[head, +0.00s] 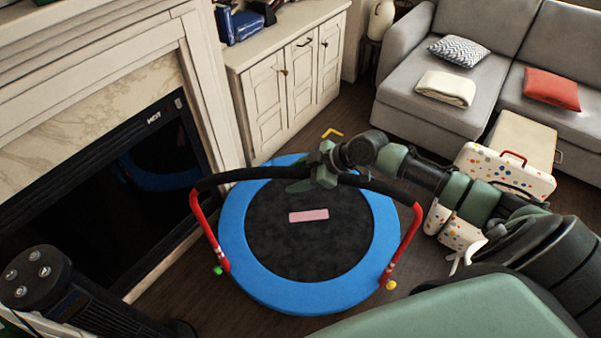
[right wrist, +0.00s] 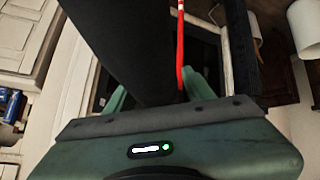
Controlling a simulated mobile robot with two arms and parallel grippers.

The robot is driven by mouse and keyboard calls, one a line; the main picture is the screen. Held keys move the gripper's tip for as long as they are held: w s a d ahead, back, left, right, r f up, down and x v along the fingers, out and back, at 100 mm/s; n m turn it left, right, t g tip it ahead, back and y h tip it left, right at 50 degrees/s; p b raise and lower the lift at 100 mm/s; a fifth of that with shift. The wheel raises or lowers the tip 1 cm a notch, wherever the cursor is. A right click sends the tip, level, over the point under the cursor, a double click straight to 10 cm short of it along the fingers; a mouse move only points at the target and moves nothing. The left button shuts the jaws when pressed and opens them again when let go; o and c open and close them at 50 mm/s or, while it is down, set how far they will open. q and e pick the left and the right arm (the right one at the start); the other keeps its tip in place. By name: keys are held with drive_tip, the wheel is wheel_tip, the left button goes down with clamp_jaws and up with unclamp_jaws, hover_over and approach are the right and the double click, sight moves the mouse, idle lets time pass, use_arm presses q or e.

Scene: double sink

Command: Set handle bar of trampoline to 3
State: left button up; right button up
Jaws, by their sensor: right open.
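The trampoline has a blue rim (head: 243,268) and a black mat (head: 270,245), and stands on the floor in the middle of the head view. Its handle bar (head: 245,174) is a black padded arch on two red posts with small pale marks too small to read. A green knob (head: 217,270) is at the left post's foot and a yellow one (head: 391,284) at the right's. My right gripper (head: 312,178) is open at the middle of the bar. In the right wrist view, the black bar (right wrist: 135,45) passes between the spread green fingers (right wrist: 157,90). My left gripper is not in view.
A fireplace (head: 110,165) stands at left and a white cabinet (head: 290,85) behind. A grey sofa (head: 420,90) and a spotted case (head: 480,165) are at right. A black device with buttons (head: 35,278) is at lower left. Some floor is bare around the trampoline.

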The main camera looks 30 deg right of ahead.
drive_tip(key=c, duration=1.1)
clamp_jaws()
drive_tip(key=shift+w+d+r, duration=0.15)
drive_tip(key=shift+r, duration=0.15)
